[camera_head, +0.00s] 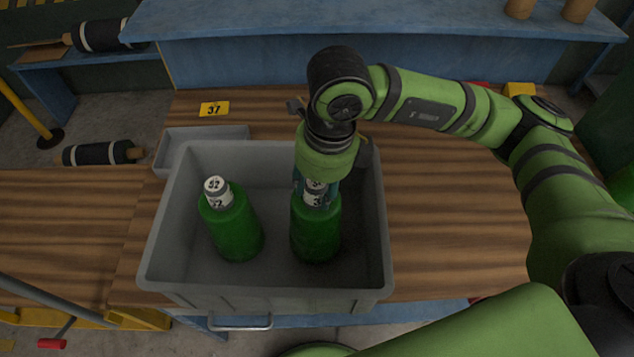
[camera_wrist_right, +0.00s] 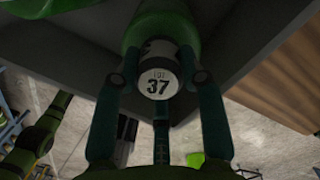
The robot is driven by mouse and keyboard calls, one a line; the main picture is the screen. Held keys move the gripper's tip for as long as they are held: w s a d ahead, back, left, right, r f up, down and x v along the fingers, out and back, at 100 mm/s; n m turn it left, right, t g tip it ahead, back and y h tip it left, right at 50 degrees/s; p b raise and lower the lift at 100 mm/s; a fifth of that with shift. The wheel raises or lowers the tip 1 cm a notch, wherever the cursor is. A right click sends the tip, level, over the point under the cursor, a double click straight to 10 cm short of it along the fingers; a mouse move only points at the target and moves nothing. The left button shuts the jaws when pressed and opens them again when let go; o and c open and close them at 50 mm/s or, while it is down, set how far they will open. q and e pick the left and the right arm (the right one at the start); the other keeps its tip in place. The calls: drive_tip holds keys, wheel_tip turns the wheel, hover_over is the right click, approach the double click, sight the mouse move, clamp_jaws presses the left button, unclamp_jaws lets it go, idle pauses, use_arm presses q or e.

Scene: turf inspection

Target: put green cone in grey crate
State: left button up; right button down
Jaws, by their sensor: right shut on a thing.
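A green cone (camera_head: 316,232), bottle-like with a white collar numbered 37, stands upright inside the grey crate (camera_head: 264,297), right of its middle. I cannot tell whether its base touches the crate floor. My right gripper (camera_head: 316,184) comes down from above and is shut on its collar. In the right wrist view my right gripper's fingers (camera_wrist_right: 158,82) sit on both sides of the collar of the green cone (camera_wrist_right: 160,28). A second green cone (camera_head: 234,228), numbered 52, stands in the crate to the left, apart from the held one. My left gripper is out of view.
The crate stands on a striped wooden table (camera_head: 450,225). Behind it lie a shallow grey tray (camera_head: 212,133) and a yellow card (camera_head: 214,109) marked 37. A blue bench (camera_head: 380,65) is at the back. Dark rollers (camera_head: 98,153) lie at the left.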

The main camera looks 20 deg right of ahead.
drive_tip(key=shift+f, duration=0.5)
drive_tip(key=c, duration=0.7)
unclamp_jaws()
drive_tip(key=shift+r, duration=0.4)
drive_tip(key=r+b, duration=0.1)
drive_tip(key=r, duration=0.2)
drive_tip(key=s+r+b, duration=0.1)
drive_tip(key=r, duration=0.3)
drive_tip(key=d+r+b, duration=0.1)
drive_tip(key=r, duration=0.3)
drive_tip(key=shift+s+r, duration=0.15)
